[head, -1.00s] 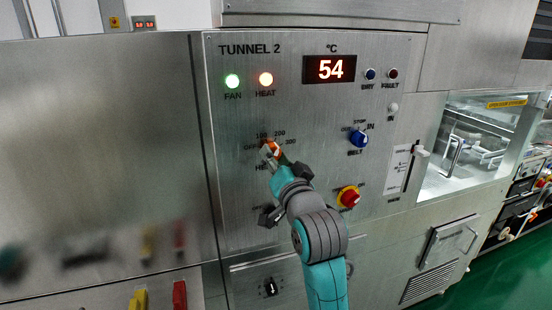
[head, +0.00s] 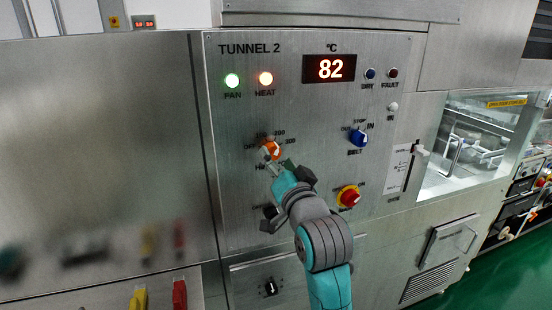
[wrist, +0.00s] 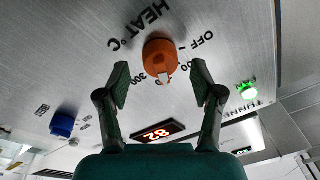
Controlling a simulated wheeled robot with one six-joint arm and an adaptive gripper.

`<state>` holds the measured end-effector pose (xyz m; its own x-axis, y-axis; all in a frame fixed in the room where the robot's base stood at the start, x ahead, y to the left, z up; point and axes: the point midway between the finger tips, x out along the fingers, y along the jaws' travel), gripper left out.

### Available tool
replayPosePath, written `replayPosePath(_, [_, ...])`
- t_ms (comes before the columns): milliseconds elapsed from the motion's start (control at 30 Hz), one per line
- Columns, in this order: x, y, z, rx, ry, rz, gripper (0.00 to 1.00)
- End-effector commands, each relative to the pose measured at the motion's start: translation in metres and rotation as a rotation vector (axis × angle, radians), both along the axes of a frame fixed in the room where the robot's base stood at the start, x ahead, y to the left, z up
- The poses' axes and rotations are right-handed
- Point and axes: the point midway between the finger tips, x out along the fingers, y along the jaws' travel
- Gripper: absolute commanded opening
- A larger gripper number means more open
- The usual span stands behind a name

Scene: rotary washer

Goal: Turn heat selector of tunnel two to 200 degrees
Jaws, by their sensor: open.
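The orange heat selector (head: 270,149) is on the TUNNEL 2 panel, below the FAN and HEAT lamps. In the wrist view the selector (wrist: 159,57) has a white pointer that points down in the picture, between the 100 and 300 marks, where the 200 mark belongs; that label is not readable there. My gripper (head: 281,168) is just below and right of the selector in the head view, clear of the knob. In the wrist view my gripper (wrist: 160,72) is open, with one finger on each side of the selector and nothing held.
The display (head: 330,69) reads 82. The green FAN lamp (head: 232,81) and orange HEAT lamp (head: 266,79) are lit. A blue belt knob (head: 358,138) and a red-yellow knob (head: 348,197) stick out to the right.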

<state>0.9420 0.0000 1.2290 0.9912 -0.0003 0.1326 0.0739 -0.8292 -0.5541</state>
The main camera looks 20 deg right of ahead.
Motion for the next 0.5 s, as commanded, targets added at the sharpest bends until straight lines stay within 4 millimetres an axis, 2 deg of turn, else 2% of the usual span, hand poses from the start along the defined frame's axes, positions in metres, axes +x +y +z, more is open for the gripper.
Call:
replayPosePath(300, [-0.062,0.000,-0.009,0.000,0.000,0.000,0.66])
replayPosePath(500, [-0.091,0.000,-0.013,0.000,0.001,-0.001,0.66])
